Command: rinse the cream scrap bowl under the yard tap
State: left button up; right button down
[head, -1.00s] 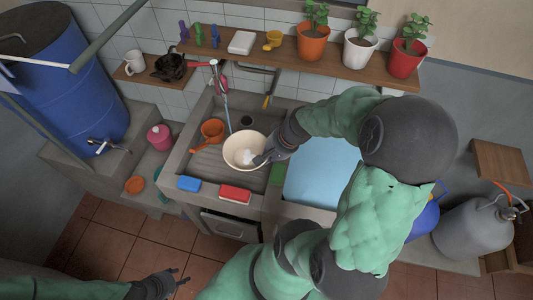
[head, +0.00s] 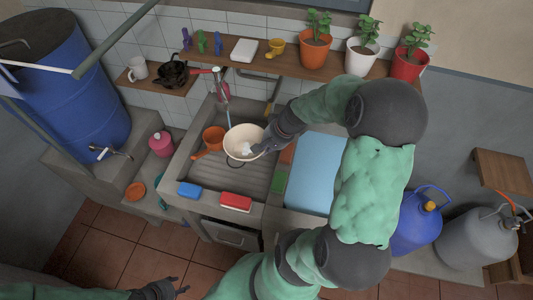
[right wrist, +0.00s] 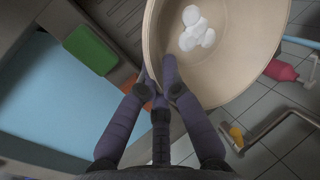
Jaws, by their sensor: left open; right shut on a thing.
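The cream scrap bowl (head: 236,134) is held over the grey ribbed sink, with white blobs inside it. My right gripper (head: 264,145) is shut on its right-hand rim; the right wrist view also shows the fingers (right wrist: 158,88) on the wall of the bowl (right wrist: 236,65). The yard tap (head: 217,77), with a red handle, is at the back of the sink. A thin bluish stream (head: 228,115) runs down from it towards the bowl's far rim; where it lands is unclear. My left gripper (head: 181,286) is open and empty, low over the floor.
An orange dipper (head: 213,138) lies left of the bowl. Blue (head: 190,190) and red (head: 235,202) blocks sit on the sink's front edge. A basin of blue water (head: 312,185) is to the right. A shelf (head: 345,66) with potted plants runs behind.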

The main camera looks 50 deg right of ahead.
jog(key=w+d+f, duration=0.1)
jog(key=w+d, duration=0.3)
jog(key=w, duration=0.1)
jog(key=shift+w+d+f, duration=0.15)
jog(key=shift+w, duration=0.05)
dwell(0.4)
jog(key=shift+d+b, duration=0.1)
jog(key=shift+b, duration=0.25)
jog(key=shift+s+d, duration=0.35)
jog(key=shift+s, duration=0.1)
dwell(0.3)
jog(key=s+a+b, duration=0.1)
jog(key=s+a, duration=0.4)
jog(key=s, duration=0.1)
dwell(0.8)
dwell(1.1)
